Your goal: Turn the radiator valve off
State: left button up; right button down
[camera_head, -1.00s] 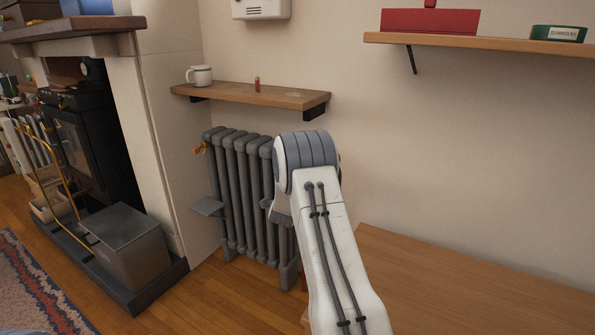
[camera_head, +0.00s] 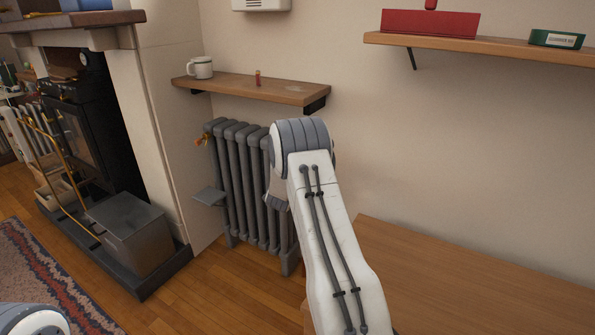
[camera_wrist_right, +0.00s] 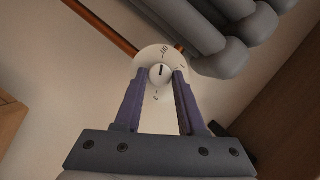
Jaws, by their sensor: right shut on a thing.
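The grey column radiator (camera_head: 237,185) stands against the wall in the head view. My right arm covers its right end. The radiator valve's white round dial (camera_wrist_right: 150,57) fills the middle of the right wrist view. It has lettering that looks like OFF near its top edge and a small centre knob with a dark pointer mark. My right gripper (camera_wrist_right: 160,74) is shut on the valve's knob, one finger at each side. The valve and this gripper are hidden behind my arm in the head view. My left gripper is out of view.
A wooden shelf (camera_head: 235,87) with a mug (camera_head: 200,67) is above the radiator. A wooden table (camera_head: 440,285) is at the lower right. A metal box (camera_head: 130,232) stands on the hearth at left. A copper pipe (camera_wrist_right: 103,27) runs behind the dial.

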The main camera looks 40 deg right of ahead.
jog(key=c, duration=0.5)
grip_release()
jog(key=shift+f, duration=0.1)
jog(key=shift+s, duration=0.1)
jog(key=p+v, duration=0.2)
jog(key=v, duration=0.8)
jog(key=shift+s+a, duration=0.1)
jog(key=shift+a, duration=0.05)
